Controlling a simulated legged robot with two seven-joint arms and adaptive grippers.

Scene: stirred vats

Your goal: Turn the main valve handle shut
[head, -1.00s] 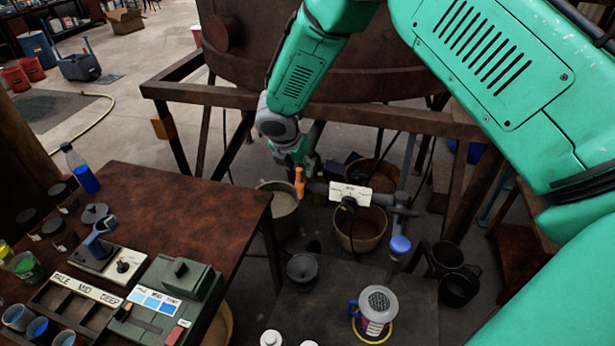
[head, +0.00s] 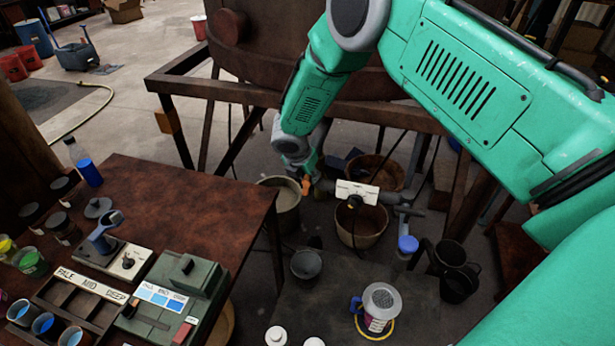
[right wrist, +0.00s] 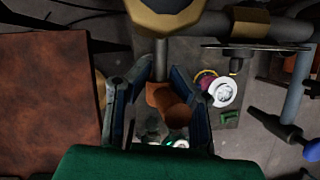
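The main valve handle is orange (head: 306,187) and sits at the left end of a grey pipe with a white label plate, beyond the table. In the right wrist view the orange handle (right wrist: 172,101) lies between my two fingers, at the end of a grey stem. My right gripper (head: 314,178) is at the handle and hides part of it in the head view. Its fingers (right wrist: 163,72) stand apart on both sides of the handle and stem. I cannot tell whether they press on it. My left gripper is not in view.
A wooden table (head: 190,190) with a green device (head: 180,290) and sample cups stands at left. A large vat (head: 270,60) on a rusty frame is behind the valve. Buckets (head: 365,225) stand below the pipe. A blue-handled valve (head: 407,244) is to the right.

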